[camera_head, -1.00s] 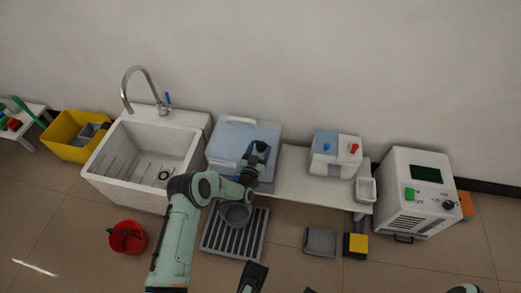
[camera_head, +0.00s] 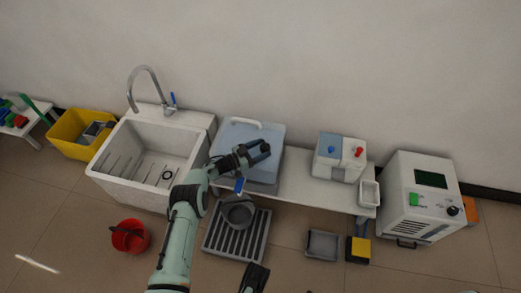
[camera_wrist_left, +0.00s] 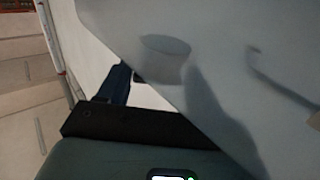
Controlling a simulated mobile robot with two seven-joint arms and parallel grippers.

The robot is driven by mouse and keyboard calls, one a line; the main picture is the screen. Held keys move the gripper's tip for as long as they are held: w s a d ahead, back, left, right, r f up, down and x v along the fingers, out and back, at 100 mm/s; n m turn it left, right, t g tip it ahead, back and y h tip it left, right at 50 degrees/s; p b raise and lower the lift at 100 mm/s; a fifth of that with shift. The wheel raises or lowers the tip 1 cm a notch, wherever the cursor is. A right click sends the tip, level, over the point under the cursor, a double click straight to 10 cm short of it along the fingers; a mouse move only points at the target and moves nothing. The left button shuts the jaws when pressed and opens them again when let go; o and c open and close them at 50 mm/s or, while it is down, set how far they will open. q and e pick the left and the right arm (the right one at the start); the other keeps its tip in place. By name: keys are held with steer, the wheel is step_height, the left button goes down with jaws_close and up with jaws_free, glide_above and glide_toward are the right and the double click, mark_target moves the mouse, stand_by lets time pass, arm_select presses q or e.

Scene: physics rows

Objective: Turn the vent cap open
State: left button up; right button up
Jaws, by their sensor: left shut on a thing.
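My left gripper (camera_head: 262,147) is over the lid of the pale blue-grey box (camera_head: 271,133), its hand lying toward the right. It is shut on the vent cap, which its dark fingers hide in the head view. The left wrist view shows the pale lid close up (camera_wrist_left: 230,35), with a blurred grey round shape (camera_wrist_left: 165,55) on it; I cannot tell if that is a cap or a shadow. A blue tap lever (camera_head: 239,185) shows at the box's front, below my wrist. A dark gripper, likely my right one (camera_head: 254,278), is at the bottom edge; its jaws are unclear.
The box stands on a white bench (camera_head: 310,190), right of a sink (camera_head: 150,150). A grey pot (camera_head: 238,211) stands on a slatted drain (camera_head: 236,240) below. A two-part dispenser (camera_head: 340,157) and a white machine (camera_head: 425,195) are to the right. A red bucket (camera_head: 130,237) is on the floor.

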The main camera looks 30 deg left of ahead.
arm_select(q)
steer(key=shift+m+g+h, duration=0.3)
steer(key=shift+m+h, duration=0.1)
steer(key=shift+h, duration=0.1)
steer(key=o, duration=0.7)
steer(key=shift+a, duration=0.1)
steer(key=shift+p+v, duration=1.8)
steer(key=shift+v, duration=4.85)
arm_select(e)
steer(key=w+r+t, duration=0.2)
steer(key=w+r, duration=0.2)
steer(key=w, duration=0.3)
steer(key=shift+a+n, duration=0.3)
steer(key=shift+a, duration=0.15)
